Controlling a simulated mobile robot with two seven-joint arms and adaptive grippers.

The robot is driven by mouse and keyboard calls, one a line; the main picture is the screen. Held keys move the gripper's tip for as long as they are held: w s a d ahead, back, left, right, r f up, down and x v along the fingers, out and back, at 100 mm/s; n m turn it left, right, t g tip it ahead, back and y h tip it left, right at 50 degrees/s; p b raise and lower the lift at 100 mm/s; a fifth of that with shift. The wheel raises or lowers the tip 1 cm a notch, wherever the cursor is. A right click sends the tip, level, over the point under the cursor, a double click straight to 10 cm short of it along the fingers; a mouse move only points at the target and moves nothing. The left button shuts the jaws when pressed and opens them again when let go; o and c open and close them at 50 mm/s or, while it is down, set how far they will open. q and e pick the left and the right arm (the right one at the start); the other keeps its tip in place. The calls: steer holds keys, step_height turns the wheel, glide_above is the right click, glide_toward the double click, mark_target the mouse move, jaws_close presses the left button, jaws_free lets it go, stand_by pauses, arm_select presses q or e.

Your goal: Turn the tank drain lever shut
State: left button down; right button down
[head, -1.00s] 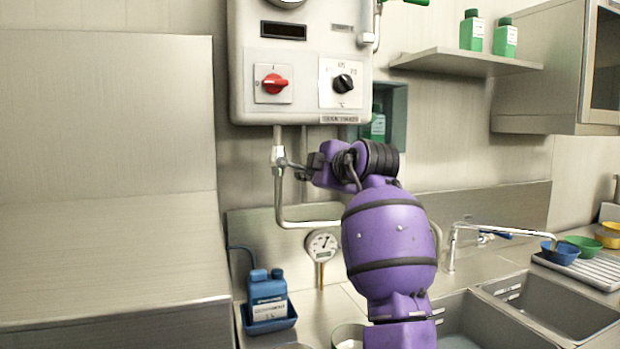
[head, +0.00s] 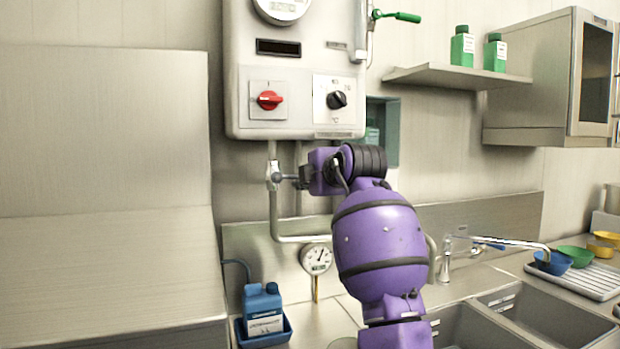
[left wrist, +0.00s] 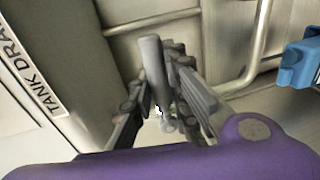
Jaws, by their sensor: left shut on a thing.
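The tank drain valve (head: 273,175) sits on a pipe below the grey wall-mounted tank (head: 292,66). My left gripper (head: 289,178) is at the valve's right side, at the end of my purple arm. In the left wrist view, the grey drain lever (left wrist: 152,60) lies between the two fingers of my left gripper (left wrist: 165,78), which are shut on it. Part of the "TANK DRA…" label (left wrist: 38,90) shows at the left there. In the head view the lever is mostly hidden behind the gripper. My right gripper is in neither view.
A red knob (head: 269,100) and a black knob (head: 337,99) sit on the tank front above my gripper. A dial gauge (head: 316,259) and a blue jug (head: 263,308) stand below. The sink (head: 548,312) and faucet (head: 446,262) are at the right.

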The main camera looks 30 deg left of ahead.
arm_select(q)
steer(key=c, duration=1.7)
jaws_free()
steer(key=shift+o, duration=0.2)
steer(key=shift+s+d, duration=0.1)
steer(key=v, duration=1.2)
steer(key=shift+r, duration=0.1)
